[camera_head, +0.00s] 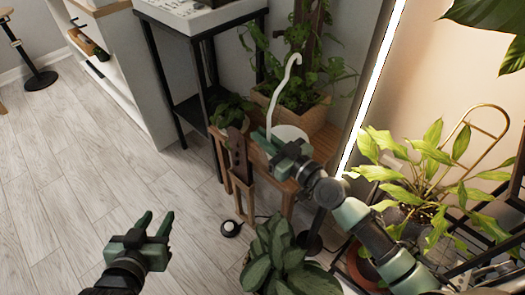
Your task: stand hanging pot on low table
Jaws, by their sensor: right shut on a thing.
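The hanging pot (290,133) is white with a long curved white hook rising above it, at the middle of the head view. My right gripper (262,141) is shut on it, and the gripper covers part of the pot. The low table (326,146) is wooden and stands beneath and behind the gripper; I cannot tell whether the pot touches its top. My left gripper (157,222) is open and empty over the floor at the lower left.
A broad-leaved plant (285,262) is in front. Floor at left is clear.

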